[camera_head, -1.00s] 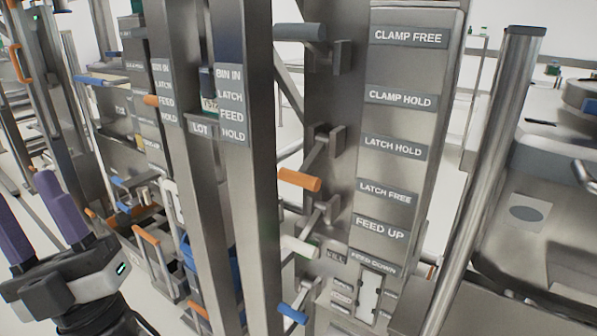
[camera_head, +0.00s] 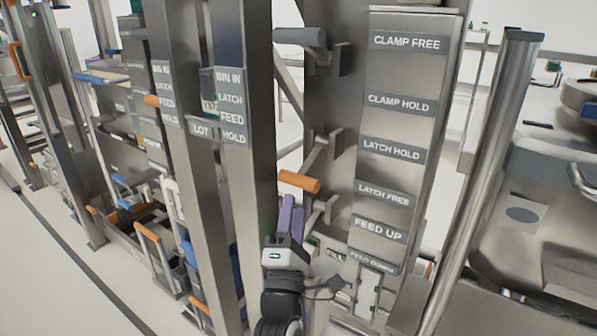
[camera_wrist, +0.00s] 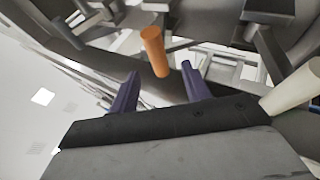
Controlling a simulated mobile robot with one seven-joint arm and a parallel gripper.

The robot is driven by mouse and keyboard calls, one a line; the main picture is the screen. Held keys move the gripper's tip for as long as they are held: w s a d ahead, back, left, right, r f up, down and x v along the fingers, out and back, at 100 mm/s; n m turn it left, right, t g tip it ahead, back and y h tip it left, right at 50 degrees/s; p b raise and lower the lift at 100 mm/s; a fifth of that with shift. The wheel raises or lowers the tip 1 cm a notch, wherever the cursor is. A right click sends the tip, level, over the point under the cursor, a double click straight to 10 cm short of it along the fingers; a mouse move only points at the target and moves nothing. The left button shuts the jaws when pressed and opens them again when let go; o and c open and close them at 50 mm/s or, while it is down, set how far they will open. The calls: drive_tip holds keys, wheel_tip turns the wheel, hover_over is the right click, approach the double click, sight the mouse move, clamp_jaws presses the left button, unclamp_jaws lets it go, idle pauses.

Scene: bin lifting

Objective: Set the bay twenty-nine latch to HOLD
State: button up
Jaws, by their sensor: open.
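The orange-gripped lever (camera_head: 299,181) sticks out from the steel panel, its grip hanging beside the LATCH FREE label (camera_head: 384,194) and below the LATCH HOLD label (camera_head: 391,150). My gripper (camera_head: 291,203), with two purple fingers, points up just below that grip in the head view. In the wrist view the orange grip (camera_wrist: 154,52) lies ahead of the gap between my open fingers (camera_wrist: 160,72); they are not closed on it. No bay number is readable.
A grey-gripped lever (camera_head: 300,37) is above, beside CLAMP FREE (camera_head: 408,41). A pale grip (camera_wrist: 295,88) is close on the right in the wrist view. A steel post (camera_head: 245,150) stands left of my gripper, and a round post (camera_head: 490,150) stands at the right.

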sight(299, 173)
drive_tip(key=p+x, duration=0.2)
drive_tip(key=x, duration=0.7)
drive_tip(key=shift+r, duration=0.2)
clamp_jaws()
